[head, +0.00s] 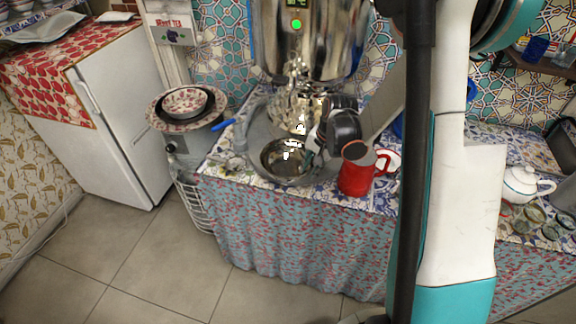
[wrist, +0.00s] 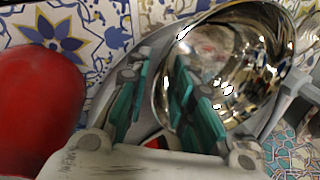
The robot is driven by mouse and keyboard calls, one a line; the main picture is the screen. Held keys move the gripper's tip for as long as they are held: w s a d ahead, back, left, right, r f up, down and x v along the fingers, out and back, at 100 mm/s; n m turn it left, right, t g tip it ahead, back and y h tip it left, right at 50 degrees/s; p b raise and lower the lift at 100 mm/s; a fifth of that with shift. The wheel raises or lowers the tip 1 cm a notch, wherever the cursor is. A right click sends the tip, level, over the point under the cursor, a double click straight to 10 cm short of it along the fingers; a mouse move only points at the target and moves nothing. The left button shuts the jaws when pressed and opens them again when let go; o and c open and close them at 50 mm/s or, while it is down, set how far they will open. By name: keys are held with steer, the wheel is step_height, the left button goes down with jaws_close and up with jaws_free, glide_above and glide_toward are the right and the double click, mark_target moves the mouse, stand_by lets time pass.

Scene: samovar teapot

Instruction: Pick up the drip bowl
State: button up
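The drip bowl is a shiny metal bowl (head: 284,158) on the patterned counter below the samovar (head: 309,40). In the wrist view the bowl (wrist: 240,75) fills the upper right, its mirror-like inside facing the camera. My gripper (head: 309,158) is at the bowl's right edge in the head view. In the wrist view my gripper (wrist: 157,88) has its two teal-padded fingers apart. The bowl's near rim shows between them, with one finger outside and the other overlapping the bowl's inside. I cannot tell whether either finger touches it.
A red jug (head: 355,171) stands close to my gripper on the right, and it also shows in the wrist view (wrist: 36,105). A white teapot (head: 524,184) is farther right. Nested bowls (head: 186,103) stand left of the counter. The floor in front is clear.

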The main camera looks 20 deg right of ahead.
jaws_close()
steer(key=shift+r, duration=0.15)
